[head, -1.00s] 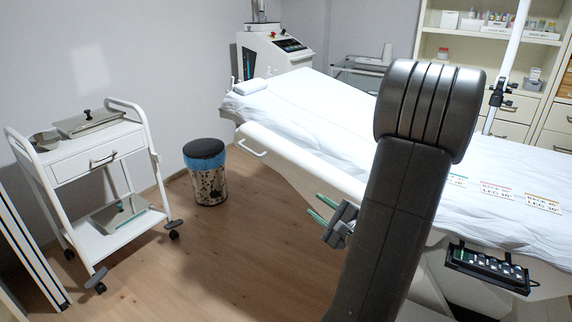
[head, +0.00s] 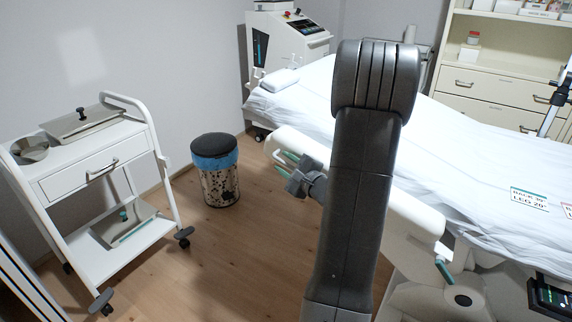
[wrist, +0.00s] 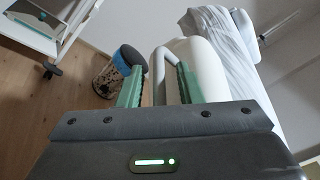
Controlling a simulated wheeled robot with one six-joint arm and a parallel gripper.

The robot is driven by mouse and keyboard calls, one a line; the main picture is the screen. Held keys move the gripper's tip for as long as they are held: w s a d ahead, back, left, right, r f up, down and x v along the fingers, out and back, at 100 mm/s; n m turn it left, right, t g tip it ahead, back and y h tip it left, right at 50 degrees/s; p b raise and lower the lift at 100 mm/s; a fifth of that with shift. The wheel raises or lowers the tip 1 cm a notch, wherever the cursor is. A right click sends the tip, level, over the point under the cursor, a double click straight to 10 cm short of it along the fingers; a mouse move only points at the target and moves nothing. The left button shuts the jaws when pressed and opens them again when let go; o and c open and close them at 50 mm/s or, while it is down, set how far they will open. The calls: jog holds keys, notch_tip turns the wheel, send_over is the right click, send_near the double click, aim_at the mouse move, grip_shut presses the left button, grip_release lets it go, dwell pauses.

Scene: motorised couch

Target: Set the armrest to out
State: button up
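The armrest is a long white padded piece along the near side of the couch (head: 462,150). In the head view its near end (head: 415,216) shows right of my arm, and its far end shows beyond my gripper. My gripper (head: 284,157) is at that far end. In the wrist view, my gripper's two green fingers (wrist: 158,80) are apart. The armrest's pale loop handle (wrist: 159,78) shows between them, with the white armrest pad (wrist: 208,72) behind the right finger. I cannot tell whether either finger touches the handle.
A black-lidded bin (head: 214,170) stands on the floor left of my gripper. A white trolley (head: 75,182) is further left. A control handset (head: 552,297) hangs at the couch's near side, lower right. Wooden floor between bin and couch is clear.

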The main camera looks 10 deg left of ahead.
grip_shut()
